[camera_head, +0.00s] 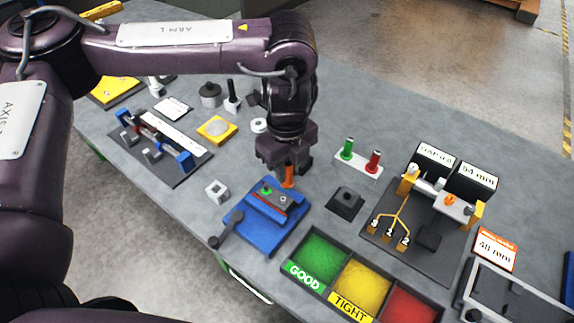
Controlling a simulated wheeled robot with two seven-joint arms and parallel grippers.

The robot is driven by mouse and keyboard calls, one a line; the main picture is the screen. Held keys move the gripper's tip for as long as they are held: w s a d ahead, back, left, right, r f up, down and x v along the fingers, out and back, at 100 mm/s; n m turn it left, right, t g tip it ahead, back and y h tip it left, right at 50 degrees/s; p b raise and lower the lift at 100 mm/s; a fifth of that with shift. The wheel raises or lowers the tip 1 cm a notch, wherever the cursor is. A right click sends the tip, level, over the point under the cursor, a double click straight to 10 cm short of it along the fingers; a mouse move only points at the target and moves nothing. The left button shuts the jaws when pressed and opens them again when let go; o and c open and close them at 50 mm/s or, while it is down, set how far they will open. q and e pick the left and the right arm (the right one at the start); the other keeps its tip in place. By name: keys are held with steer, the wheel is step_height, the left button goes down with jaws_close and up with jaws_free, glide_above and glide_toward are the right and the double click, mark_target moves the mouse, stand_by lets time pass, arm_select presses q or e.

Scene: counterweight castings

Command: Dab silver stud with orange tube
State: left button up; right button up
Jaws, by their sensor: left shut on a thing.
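My left gripper (288,158) points down over the blue fixture (260,226). It is shut on an orange tube (289,178), whose lower part shows below the jaws. The blue fixture holds a small grey block with a green ring (266,191) and a small silver stud (283,199) on top. The tube's lower end is close to the stud, just behind it in the picture; I cannot tell whether they touch. My right gripper is not in view.
A tray with green (318,258), yellow and red compartments stands at the front. A rack with a green and a red plug (374,161) is to the right, and a gauge station with orange branches (400,222) lies beyond. Several small parts stand at the left.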

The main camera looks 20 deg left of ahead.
mark_target(287, 181)
arm_select(q)
steer(key=shift+r, duration=0.1)
steer(key=shift+f, duration=0.2)
step_height(287, 181, down, 2)
steer(key=shift+f+b, duration=0.15)
steer(key=shift+b, duration=0.5)
steer(key=shift+f+b, duration=0.5)
steer(key=shift+f, duration=0.45)
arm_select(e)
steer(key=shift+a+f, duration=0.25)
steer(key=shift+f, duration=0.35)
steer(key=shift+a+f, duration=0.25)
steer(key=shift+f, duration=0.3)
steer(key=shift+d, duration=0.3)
arm_select(q)
steer(key=shift+p, duration=0.3)
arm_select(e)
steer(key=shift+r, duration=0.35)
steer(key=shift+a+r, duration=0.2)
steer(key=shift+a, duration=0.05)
arm_select(q)
steer(key=shift+p, duration=0.5)
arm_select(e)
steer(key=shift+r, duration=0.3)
